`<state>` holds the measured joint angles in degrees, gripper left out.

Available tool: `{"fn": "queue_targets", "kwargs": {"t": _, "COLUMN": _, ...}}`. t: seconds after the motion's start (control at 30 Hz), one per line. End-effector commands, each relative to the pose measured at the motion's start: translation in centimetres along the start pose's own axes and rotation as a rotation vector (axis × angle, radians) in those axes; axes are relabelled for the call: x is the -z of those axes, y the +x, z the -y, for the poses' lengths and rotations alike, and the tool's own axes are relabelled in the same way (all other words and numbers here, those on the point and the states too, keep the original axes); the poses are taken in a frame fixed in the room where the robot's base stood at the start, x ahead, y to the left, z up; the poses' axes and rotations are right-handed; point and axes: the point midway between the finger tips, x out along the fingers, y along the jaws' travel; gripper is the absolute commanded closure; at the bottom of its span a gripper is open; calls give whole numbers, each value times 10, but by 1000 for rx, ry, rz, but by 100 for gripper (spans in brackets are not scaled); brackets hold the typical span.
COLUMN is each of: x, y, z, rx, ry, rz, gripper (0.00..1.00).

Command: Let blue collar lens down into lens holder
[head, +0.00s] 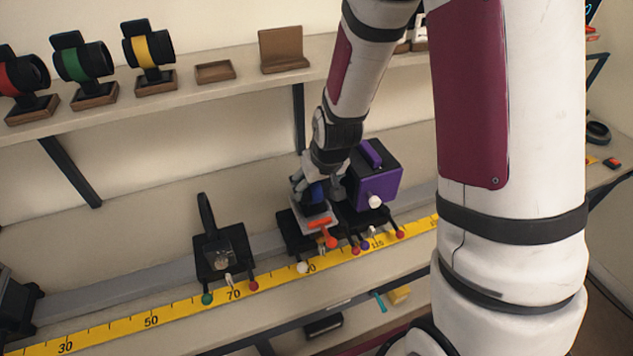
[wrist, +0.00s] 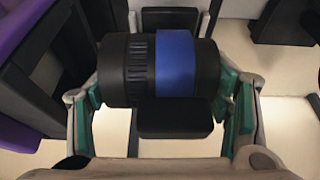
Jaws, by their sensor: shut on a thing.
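The blue collar lens, a black barrel with a wide blue band (wrist: 175,65), lies crosswise between the teal-padded fingers of my gripper (wrist: 160,90). The fingers are shut on its two ends. A black block (wrist: 174,119) shows just below the barrel in the wrist view. I cannot tell whether the lens touches the holder.
A purple box (head: 378,183) stands on the rail close to the right of my gripper. Another black carriage (head: 222,255) with an upright plate stands to the left. A yellow scale (head: 190,307) runs along the front. Lenses with red, green (head: 82,64) and yellow collars stand on the shelf.

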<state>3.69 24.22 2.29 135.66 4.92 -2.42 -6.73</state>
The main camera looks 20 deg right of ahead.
Motion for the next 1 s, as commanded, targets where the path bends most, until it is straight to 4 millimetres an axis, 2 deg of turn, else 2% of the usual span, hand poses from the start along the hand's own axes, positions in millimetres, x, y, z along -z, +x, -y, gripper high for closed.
{"fn": "queue_targets", "kwargs": {"t": 0.73, "x": -3, "y": 9, "z": 0, "rx": 0, "ry": 0, "rz": -1, "gripper": 73}}
{"fn": "queue_targets", "kwargs": {"t": 0.77, "x": -3, "y": 9, "z": 0, "rx": 0, "ry": 0, "rz": -2, "gripper": 26}}
{"fn": "queue_targets", "kwargs": {"t": 0.8, "x": -3, "y": 9, "z": 0, "rx": 0, "ry": 0, "rz": -2, "gripper": 17}}
{"fn": "queue_targets", "kwargs": {"t": 0.87, "x": -3, "y": 9, "z": 0, "rx": 0, "ry": 0, "rz": -1, "gripper": 5}}
{"fn": "queue_targets", "kwargs": {"t": 1.0, "x": -4, "y": 9, "z": 0, "rx": 0, "ry": 0, "rz": -1, "gripper": 5}}
